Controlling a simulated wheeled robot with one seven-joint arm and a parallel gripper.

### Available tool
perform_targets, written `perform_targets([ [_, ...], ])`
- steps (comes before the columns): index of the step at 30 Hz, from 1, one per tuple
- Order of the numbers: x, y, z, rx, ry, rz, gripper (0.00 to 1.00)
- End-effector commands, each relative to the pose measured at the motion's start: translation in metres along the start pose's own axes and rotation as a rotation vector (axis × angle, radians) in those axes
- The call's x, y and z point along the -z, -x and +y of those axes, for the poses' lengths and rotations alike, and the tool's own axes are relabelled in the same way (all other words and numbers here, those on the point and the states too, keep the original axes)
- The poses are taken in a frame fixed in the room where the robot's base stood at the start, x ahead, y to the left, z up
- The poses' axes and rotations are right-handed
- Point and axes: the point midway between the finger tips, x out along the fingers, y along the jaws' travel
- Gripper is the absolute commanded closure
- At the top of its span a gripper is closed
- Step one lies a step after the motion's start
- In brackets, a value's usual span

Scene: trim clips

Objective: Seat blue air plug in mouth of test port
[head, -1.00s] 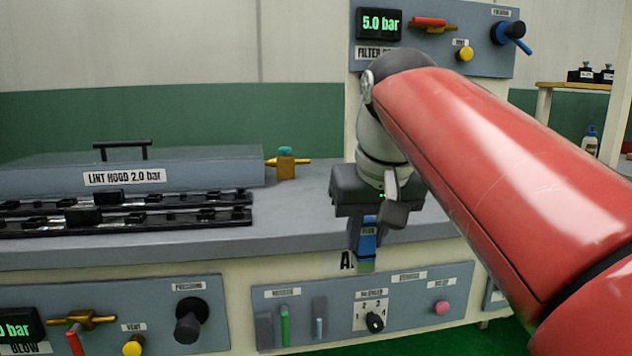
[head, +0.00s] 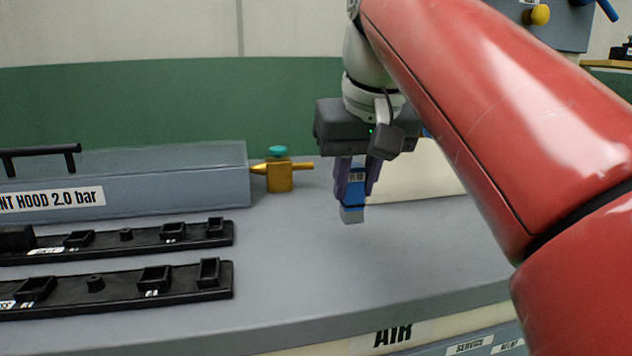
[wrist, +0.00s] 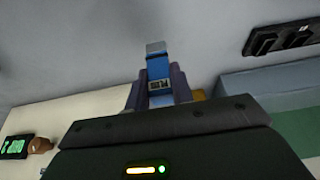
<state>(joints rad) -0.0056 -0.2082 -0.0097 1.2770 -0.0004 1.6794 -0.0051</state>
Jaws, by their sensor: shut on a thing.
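My gripper (head: 357,178) is shut on the blue air plug (head: 353,198), which has a printed label and a grey lower end. The plug hangs roughly upright with its grey end down, apparently above the grey worktop. In the wrist view, the blue plug (wrist: 158,68) stands out between my dark gripper fingers (wrist: 157,88), its grey end farthest from the palm. I cannot make out a test port with certainty in either view.
Two black rails (head: 120,288) with several sockets lie on the worktop (head: 300,270) at left. Behind them are the lint hood (head: 150,180) and a brass valve (head: 279,175) with a teal top.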

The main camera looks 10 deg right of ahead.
Motion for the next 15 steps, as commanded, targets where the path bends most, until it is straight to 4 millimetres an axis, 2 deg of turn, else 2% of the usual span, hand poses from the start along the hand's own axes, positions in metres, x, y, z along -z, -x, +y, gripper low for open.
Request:
perform_targets([
  [5, 0.031, -0.012, 0.0, 0.0, 0.0, -0.003, 0.99],
  [15, 0.117, -0.046, 0.0, 0.0, 0.0, -0.004, 0.99],
])
